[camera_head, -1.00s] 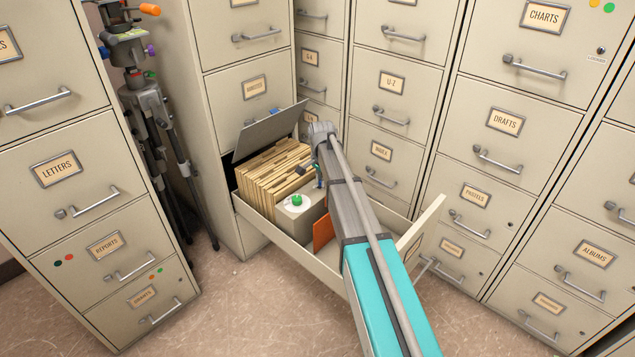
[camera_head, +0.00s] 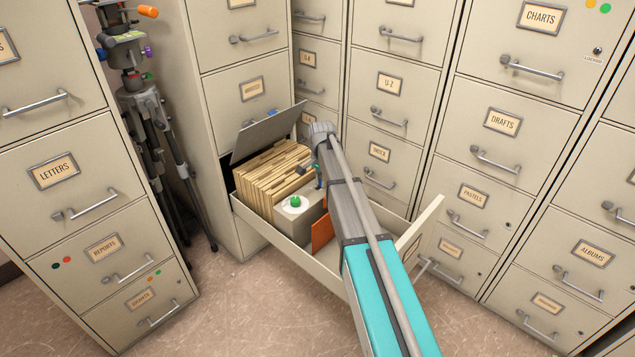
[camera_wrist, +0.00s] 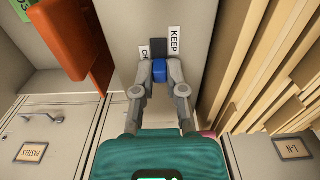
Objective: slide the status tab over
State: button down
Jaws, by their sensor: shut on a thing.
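In the wrist view, my gripper (camera_wrist: 159,72) is shut on a small blue status tab (camera_wrist: 159,69), with one grey finger on either side. A dark strip (camera_wrist: 159,46) lies just beyond the tab on a pale grey surface. A white label reading KEEP (camera_wrist: 174,40) is right of the strip, and a partly hidden label starting with CH (camera_wrist: 144,53) is left of it. In the head view, my arm reaches into an open drawer (camera_head: 275,238); its fingers are small there and the tab is not clear.
Tan folders (camera_head: 272,175) fill the drawer's back. A grey box with a green knob (camera_head: 296,202) and an orange divider (camera_head: 321,232) stand in front of them. The divider also shows in the wrist view (camera_wrist: 85,40). Filing cabinets surround the drawer; a tripod (camera_head: 150,120) stands left.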

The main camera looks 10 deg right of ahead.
jog(key=shift+w+d, duration=0.2)
jog(key=shift+d, duration=0.05)
dwell(0.3)
jog(key=c, duration=0.8)
grip_release()
jog(key=shift+o, duration=0.2)
notch_tip(320, 180, up, 6)
jog(key=p, duration=0.6)
